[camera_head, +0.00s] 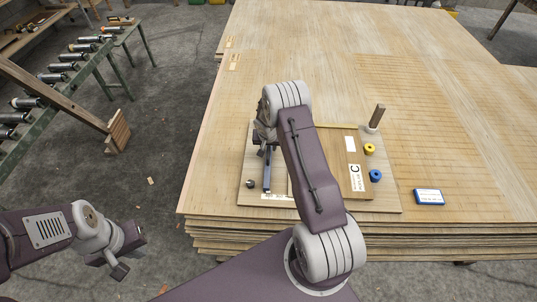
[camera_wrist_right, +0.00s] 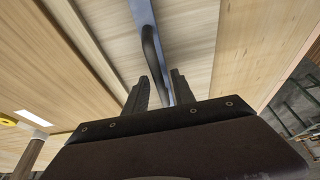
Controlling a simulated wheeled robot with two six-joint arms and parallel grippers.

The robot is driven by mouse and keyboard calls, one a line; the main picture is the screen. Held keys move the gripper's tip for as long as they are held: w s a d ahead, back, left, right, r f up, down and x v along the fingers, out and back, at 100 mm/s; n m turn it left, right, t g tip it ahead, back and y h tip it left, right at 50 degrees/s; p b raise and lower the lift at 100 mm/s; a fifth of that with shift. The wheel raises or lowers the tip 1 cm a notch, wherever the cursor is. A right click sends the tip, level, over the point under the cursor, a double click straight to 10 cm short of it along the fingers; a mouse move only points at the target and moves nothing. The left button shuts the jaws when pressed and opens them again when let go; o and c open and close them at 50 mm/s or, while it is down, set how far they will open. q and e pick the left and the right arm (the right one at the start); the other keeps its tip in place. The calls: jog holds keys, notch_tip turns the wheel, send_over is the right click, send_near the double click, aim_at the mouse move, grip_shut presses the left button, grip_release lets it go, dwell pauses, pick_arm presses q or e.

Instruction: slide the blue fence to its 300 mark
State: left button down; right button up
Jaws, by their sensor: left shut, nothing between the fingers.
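The blue fence (camera_head: 267,172) is a narrow blue-grey bar on the wooden jig board (camera_head: 385,204), left of my right forearm. A pale label strip (camera_head: 274,196) lies at its near end; its markings are too small to read. In the right wrist view the fence (camera_wrist_right: 141,12) runs down between the fingers, with a dark curved handle (camera_wrist_right: 152,50) on it. My right gripper (camera_wrist_right: 160,82) has one finger on either side of the handle; whether they press on it is unclear. In the head view my right arm partly hides the board. My left gripper (camera_head: 120,270) is shut and empty, off the stack's left side.
A wooden panel marked C (camera_head: 361,182), a yellow roll (camera_head: 369,149), a blue roll (camera_head: 376,175) and an upright wooden post (camera_head: 377,115) are on the board. A blue-white box (camera_head: 429,197) lies right on the veneer stack (camera_head: 300,75). A roller conveyor (camera_head: 62,77) stands left.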

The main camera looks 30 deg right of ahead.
jog(key=shift+c, duration=0.3)
grip_shut()
jog(key=shift+d, duration=0.1)
jog(key=shift+s+d+r, duration=0.1)
jog(key=shift+s+d, duration=0.65)
jog(key=shift+d, duration=0.3)
jog(key=shift+s+d, duration=0.35)
jog(key=shift+d, duration=0.2)
jog(key=shift+s+d, duration=0.3)
jog(key=shift+d, duration=0.25)
jog(key=shift+s+d+p, duration=0.65)
jog(key=shift+d+p, duration=0.1)
jog(key=shift+d, duration=0.25)
jog(key=shift+s+d+p, duration=0.6)
jog(key=shift+d+p, duration=0.05)
jog(key=shift+d, duration=0.3)
jog(key=shift+o, duration=0.7)
grip_release()
jog(key=shift+d, duration=0.1)
